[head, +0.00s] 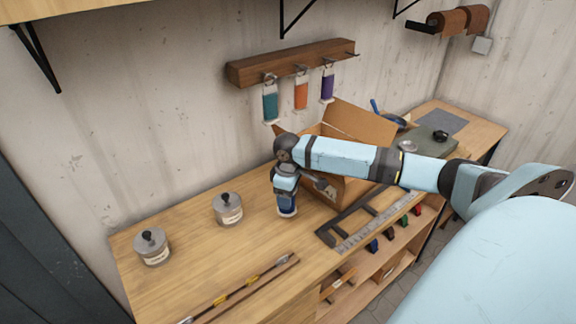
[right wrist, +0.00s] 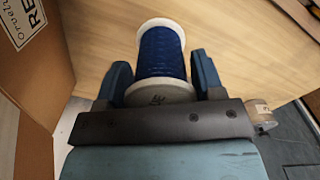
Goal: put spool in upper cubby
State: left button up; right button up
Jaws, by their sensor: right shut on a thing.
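My right gripper (head: 286,192) points down over the bench top, left of the cardboard box. It is shut on a spool of dark blue thread (head: 287,205) with pale ends. In the right wrist view the blue spool (right wrist: 161,52) sits between the two fingers of my right gripper (right wrist: 162,75). I cannot tell whether the spool touches the wood. The open-fronted cubbies are under the bench's front edge; the upper row (head: 362,258) holds several small coloured items. My left gripper is not in view.
An open cardboard box (head: 357,122) stands just behind my right arm. A metal square ruler (head: 365,232) lies near the front edge. Two lidded jars, one at far left (head: 153,250), stand on the bench.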

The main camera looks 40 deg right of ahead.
jog(key=shift+f, duration=2.65)
jog(key=shift+f, duration=0.1)
jog(key=o, duration=1)
jog(key=shift+c, duration=0.2)
notch_tip(320, 180, up, 11)
jog(key=shift+r+b, duration=0.15)
jog(key=shift+b, duration=0.4)
jog(key=shift+r, duration=0.55)
